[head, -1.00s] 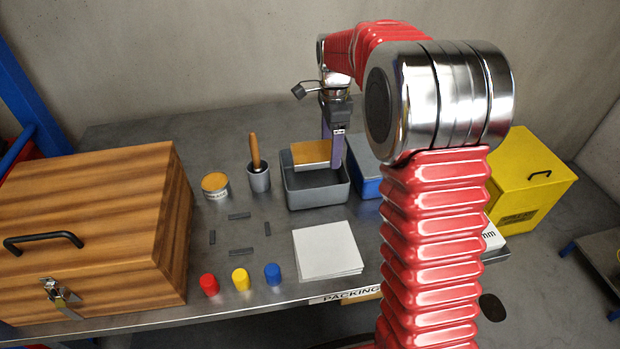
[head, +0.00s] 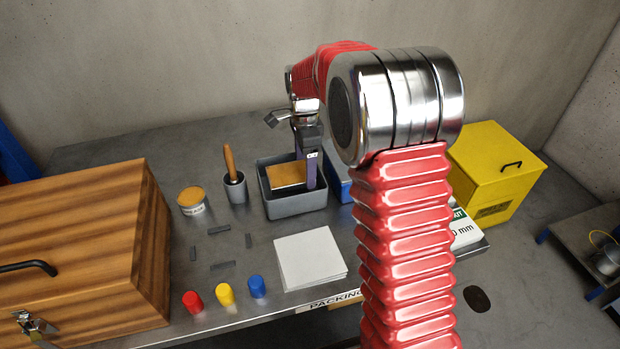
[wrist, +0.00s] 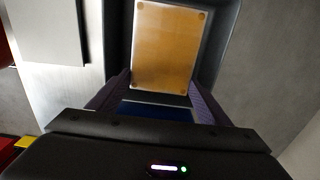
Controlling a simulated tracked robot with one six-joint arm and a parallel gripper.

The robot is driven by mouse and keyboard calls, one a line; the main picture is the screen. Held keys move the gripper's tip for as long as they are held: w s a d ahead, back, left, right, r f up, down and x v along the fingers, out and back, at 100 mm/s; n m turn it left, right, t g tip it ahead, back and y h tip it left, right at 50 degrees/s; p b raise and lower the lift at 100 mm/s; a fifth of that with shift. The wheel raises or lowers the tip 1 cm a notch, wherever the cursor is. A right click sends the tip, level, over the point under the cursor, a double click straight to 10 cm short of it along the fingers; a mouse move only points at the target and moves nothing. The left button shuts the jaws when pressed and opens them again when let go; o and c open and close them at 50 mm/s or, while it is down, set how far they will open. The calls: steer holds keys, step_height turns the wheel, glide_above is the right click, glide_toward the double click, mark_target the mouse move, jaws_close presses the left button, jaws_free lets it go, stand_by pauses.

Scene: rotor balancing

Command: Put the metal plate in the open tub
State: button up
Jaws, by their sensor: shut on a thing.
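The metal plate (head: 287,175) is a rectangle with a golden-orange face and a pale metal edge. In the wrist view the plate (wrist: 168,45) shows round marks at its corners. My gripper (head: 311,176) points down at the right side of the open tub (head: 297,206), a dark grey box. In the wrist view my gripper (wrist: 162,88) is shut on the plate's near end. The plate is tilted and appears within the tub's rim. I cannot tell whether it touches the floor or walls.
A blue box (head: 339,186) stands close on the tub's right, partly behind my arm. A grey cup with a wooden handle (head: 235,188) and a round tin (head: 192,200) stand left. White sheets (head: 310,257) lie in front. A wooden chest (head: 100,240) fills the left.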

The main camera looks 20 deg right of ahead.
steer(key=shift+f, duration=2.45)
steer(key=o, duration=1.6)
steer(key=shift+c, duration=0.2)
step_height(320, 180, up, 12)
